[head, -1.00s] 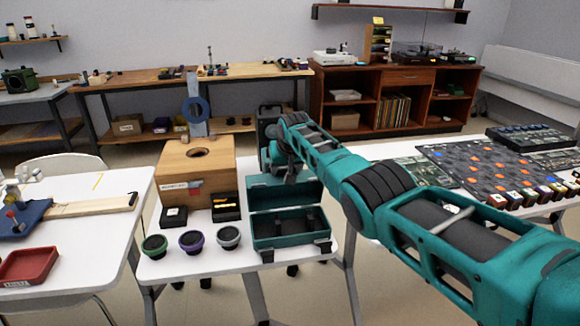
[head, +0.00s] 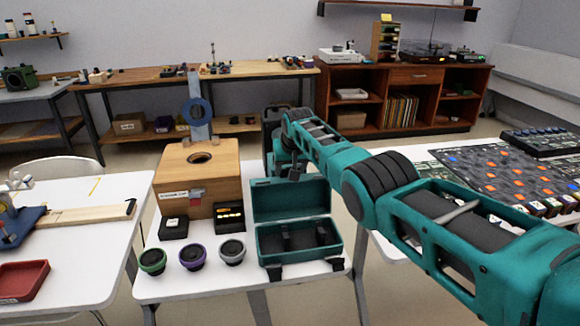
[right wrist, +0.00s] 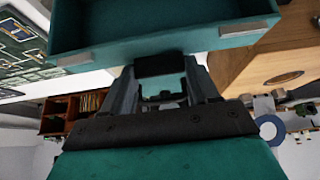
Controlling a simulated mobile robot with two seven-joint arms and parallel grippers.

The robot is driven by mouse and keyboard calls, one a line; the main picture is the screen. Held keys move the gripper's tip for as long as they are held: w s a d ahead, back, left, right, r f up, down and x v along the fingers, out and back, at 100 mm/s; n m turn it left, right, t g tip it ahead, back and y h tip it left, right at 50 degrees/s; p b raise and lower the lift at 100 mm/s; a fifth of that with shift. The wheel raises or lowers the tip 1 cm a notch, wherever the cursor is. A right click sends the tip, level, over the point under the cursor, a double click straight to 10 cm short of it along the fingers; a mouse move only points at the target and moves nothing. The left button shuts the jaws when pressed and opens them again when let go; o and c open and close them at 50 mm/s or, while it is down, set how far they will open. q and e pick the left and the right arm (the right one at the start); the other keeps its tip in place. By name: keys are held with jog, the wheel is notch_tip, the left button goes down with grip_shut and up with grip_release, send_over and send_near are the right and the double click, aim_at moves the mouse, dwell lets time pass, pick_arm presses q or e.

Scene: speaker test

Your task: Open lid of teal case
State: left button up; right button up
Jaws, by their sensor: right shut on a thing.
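The teal case (head: 300,258) stands on the white table in the head view. Its lid (head: 290,202) is raised at the back, and the inside of the case shows, with dark straps or dividers in it. My right gripper (head: 291,172) is at the raised lid's upper edge, partly hidden behind it. In the right wrist view, the right gripper's fingers (right wrist: 160,82) are closed around a small black tab (right wrist: 160,66) at the edge of the teal lid (right wrist: 165,35). My left gripper is not in view.
A wooden box (head: 213,165) with a round hole stands left of the case. Two small black boxes and three round lens-like items (head: 192,257) lie in front of it. A board with tiles (head: 490,175) is on the right table.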

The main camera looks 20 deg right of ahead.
jog(key=shift+w+d+r, duration=0.15)
jog(key=shift+w+r, duration=0.15)
jog(key=shift+r, duration=0.3)
jog(key=o, duration=1.5)
jog(key=shift+s+f, duration=0.15)
jog(key=shift+f, duration=0.15)
jog(key=shift+p+v, duration=0.9)
jog(key=shift+p, duration=0.15)
jog(key=shift+s+r+p, duration=0.35)
jog(key=shift+r+p, duration=0.05)
jog(key=shift+r, duration=0.1)
jog(key=v, duration=1)
